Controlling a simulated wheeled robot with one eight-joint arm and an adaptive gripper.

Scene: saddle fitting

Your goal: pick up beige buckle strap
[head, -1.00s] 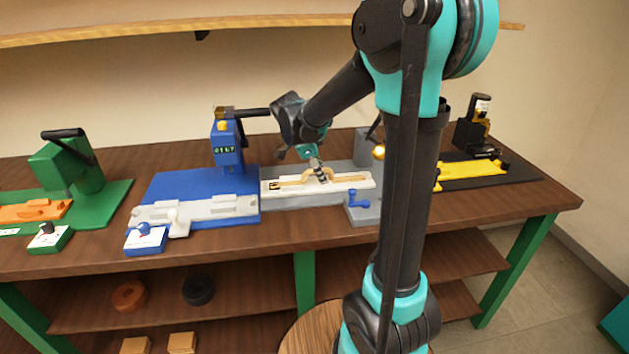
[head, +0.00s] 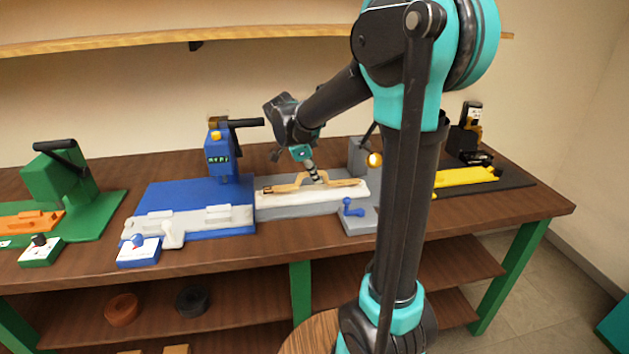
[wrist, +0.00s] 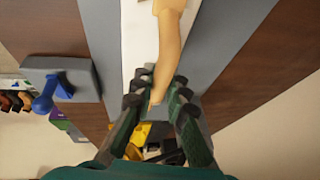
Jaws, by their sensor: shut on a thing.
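The beige buckle strap (head: 290,187) runs along the white bed (head: 300,200) of the grey fixture in the head view, its dark buckle end at the left. Its middle part bends upward near my gripper (head: 319,181). In the wrist view the strap (wrist: 167,40) runs down from the top edge and passes between the two fingers of my gripper (wrist: 154,90). My gripper is shut on the strap from above. I cannot tell clearly how much of the strap is clear of the white bed.
A blue lever (head: 350,208) sits at the grey fixture's front right. A blue press (head: 221,160) stands left of it, and a green press (head: 60,175) further left. A black and yellow station (head: 470,178) is at the right. A wooden shelf (head: 150,38) is above.

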